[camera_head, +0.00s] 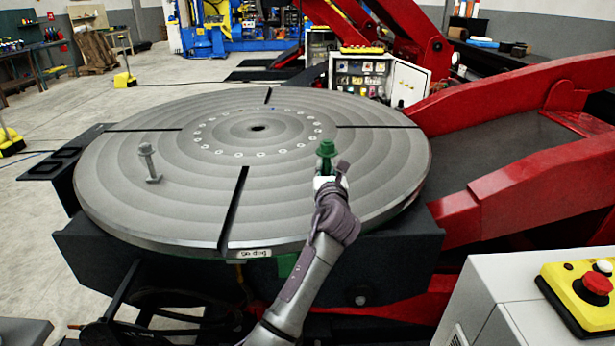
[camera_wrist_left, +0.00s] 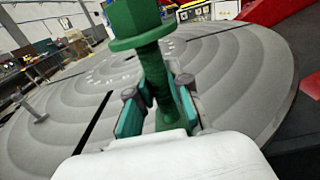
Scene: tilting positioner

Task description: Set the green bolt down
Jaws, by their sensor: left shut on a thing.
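The green bolt (camera_head: 326,148) is upright, head at the top, over the right front part of the round grey turntable (camera_head: 110,200). My left gripper (camera_head: 328,172) is shut on the bolt's shank. In the left wrist view the bolt (camera_wrist_left: 134,22) stands between the teal finger pads of the gripper (camera_wrist_left: 158,108). The bolt's lower end is hidden behind the gripper, so I cannot tell whether it touches the turntable. My right gripper is not in view.
A grey bolt (camera_head: 147,160) stands on the turntable's left side. Dark slots cut the turntable, and a ring of small holes circles its centre. Red positioner arms (camera_head: 530,190) rise at the right. A yellow box with a red button (camera_head: 597,283) sits front right.

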